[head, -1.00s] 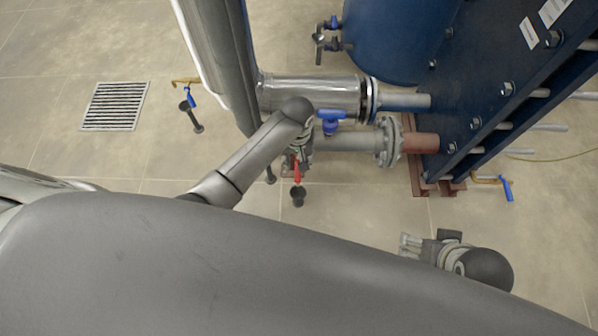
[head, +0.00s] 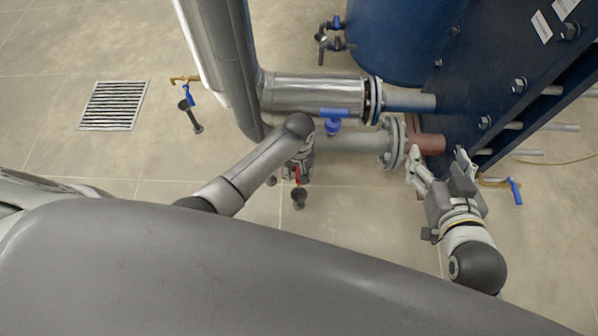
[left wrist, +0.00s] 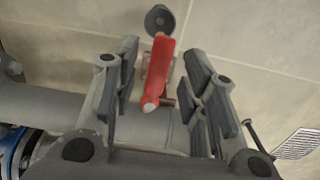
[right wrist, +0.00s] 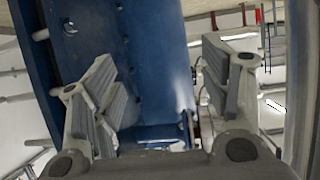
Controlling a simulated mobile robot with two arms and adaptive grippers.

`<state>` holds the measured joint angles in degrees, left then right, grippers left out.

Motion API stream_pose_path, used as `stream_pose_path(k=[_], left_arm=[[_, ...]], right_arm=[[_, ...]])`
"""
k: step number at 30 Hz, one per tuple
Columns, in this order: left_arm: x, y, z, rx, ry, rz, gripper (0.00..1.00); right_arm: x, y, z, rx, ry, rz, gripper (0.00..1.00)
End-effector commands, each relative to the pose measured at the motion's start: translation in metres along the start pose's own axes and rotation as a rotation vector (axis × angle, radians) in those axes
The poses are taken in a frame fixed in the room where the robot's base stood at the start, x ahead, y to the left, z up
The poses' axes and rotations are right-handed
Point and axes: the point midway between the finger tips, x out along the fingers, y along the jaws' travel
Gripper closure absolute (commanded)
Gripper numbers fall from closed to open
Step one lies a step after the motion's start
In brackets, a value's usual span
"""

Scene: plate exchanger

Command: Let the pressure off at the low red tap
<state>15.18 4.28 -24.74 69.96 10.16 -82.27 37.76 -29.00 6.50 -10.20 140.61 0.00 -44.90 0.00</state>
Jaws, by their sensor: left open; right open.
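The low red tap (head: 297,175) is a small red spot under my left gripper in the head view, mostly hidden by it. In the left wrist view its red lever (left wrist: 162,75) lies lengthwise between the spread fingers of my left gripper (left wrist: 160,95). Both fingers look apart from the lever, with a gap on each side. A black drain cup (left wrist: 159,19) sits beyond the lever. My right gripper (head: 437,155) is open and empty, in front of the red-brown pipe stub by the blue plate frame. The right wrist view shows its fingers (right wrist: 160,85) spread wide.
A grey flanged pipe (head: 350,141) runs beside the tap, with a blue-handled valve (head: 333,118) above it. A blue tap (head: 515,190) stands at the right and another (head: 189,95) at the left. A floor grate (head: 114,105) lies at the left. The floor between is clear.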

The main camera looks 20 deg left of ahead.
Motion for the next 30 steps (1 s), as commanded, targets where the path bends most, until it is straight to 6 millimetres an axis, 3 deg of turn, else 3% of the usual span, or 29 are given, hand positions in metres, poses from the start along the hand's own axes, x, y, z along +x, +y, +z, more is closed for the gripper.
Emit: stream_pose_path(k=[7,18,27,30], left_arm=[[0.010,0.000,0.000,0.000,-0.001,0.000,0.60],[0.011,0.000,0.000,0.000,0.000,0.000,0.60],[0.011,0.000,0.000,0.000,0.000,0.000,0.98],[0.011,0.000,0.000,0.000,0.000,0.000,1.00]], right_arm=[[0.003,-0.003,-0.022,0.000,0.116,-0.007,0.30],[0.003,-0.004,-0.027,0.000,0.137,-0.008,0.30],[0.003,-0.003,-0.027,0.000,0.136,-0.007,0.30],[0.003,-0.003,-0.027,0.000,0.136,-0.007,0.30]])
